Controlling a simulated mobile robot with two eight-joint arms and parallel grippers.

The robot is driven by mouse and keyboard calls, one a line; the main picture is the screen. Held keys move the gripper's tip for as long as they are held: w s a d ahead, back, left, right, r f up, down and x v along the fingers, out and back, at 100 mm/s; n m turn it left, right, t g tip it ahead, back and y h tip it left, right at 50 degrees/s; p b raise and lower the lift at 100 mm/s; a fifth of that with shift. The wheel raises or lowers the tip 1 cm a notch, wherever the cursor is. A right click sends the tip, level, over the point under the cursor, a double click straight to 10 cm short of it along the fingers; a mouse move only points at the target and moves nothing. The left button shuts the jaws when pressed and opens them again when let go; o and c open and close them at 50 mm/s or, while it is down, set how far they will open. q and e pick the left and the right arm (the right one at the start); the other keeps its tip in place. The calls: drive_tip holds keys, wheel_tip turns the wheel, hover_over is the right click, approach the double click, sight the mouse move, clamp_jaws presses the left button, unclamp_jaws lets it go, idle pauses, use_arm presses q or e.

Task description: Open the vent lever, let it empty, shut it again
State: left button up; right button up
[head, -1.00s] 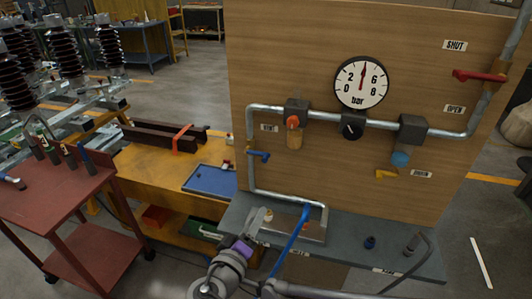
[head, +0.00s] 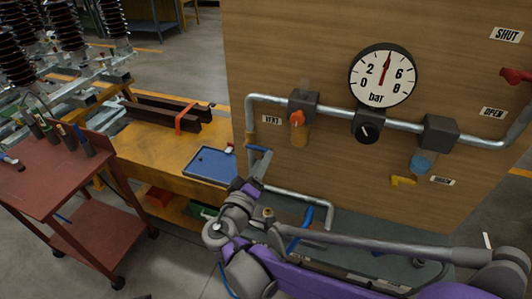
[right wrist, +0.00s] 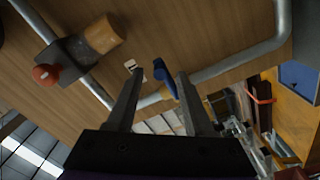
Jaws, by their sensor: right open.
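The blue vent lever (head: 259,149) sticks out sideways to the right from its valve on the vertical pipe, just below the VENT label (head: 272,119). It also shows in the right wrist view (right wrist: 164,80), where it appears between the two fingers. My right gripper (head: 262,170) is open just below and in front of the lever, its fingers reaching up toward the board. The fingers (right wrist: 160,75) show no clear contact with the lever. The pressure gauge (head: 382,75) has its red needle near straight up, between 2 and 6. My left gripper is not in view.
A red lever (head: 516,75) sits at right. A blue tray (head: 211,166) lies on the yellow bench.

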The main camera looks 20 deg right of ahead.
sight(258, 150)
drive_tip(key=shift+x, duration=1.75)
clamp_jaws()
drive_tip(key=shift+r, duration=0.1)
